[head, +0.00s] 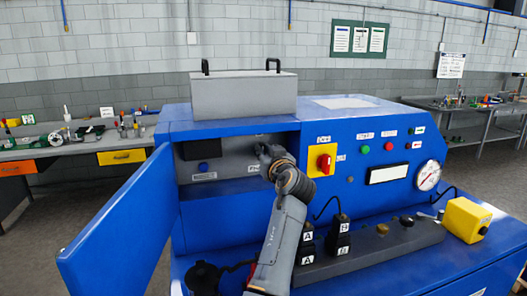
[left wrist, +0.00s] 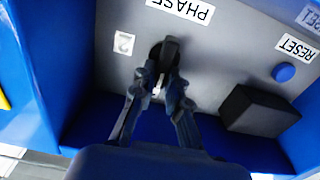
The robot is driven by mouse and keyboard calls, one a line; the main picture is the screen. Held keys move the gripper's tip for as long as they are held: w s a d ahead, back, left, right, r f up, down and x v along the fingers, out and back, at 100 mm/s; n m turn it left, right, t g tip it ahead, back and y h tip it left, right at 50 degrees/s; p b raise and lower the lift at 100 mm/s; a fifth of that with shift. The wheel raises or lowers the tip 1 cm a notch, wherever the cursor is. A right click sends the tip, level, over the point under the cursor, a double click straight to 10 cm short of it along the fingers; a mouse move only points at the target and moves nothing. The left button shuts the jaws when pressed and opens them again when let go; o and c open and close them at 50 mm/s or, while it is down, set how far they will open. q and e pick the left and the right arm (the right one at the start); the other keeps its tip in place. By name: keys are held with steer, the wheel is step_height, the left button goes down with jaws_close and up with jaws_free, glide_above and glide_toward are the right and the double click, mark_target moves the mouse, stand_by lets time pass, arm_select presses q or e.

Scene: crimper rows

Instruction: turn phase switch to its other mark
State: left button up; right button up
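The phase switch (left wrist: 169,52) is a black knob on the grey panel inside the blue cabinet's open recess. In the left wrist view it is below the upside-down PHASE label (left wrist: 180,10). In the head view my left gripper (head: 266,153) hides the switch. My right gripper is not in view.
A blue button (left wrist: 284,72) by the RESET label and a black box (left wrist: 259,110) share the panel. The blue door (head: 120,225) stands open at left. A red knob on a yellow plate (head: 322,160) is right of the recess. Black blocks (head: 339,237) stand in front.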

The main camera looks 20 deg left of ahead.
arm_select(q)
jaws_close()
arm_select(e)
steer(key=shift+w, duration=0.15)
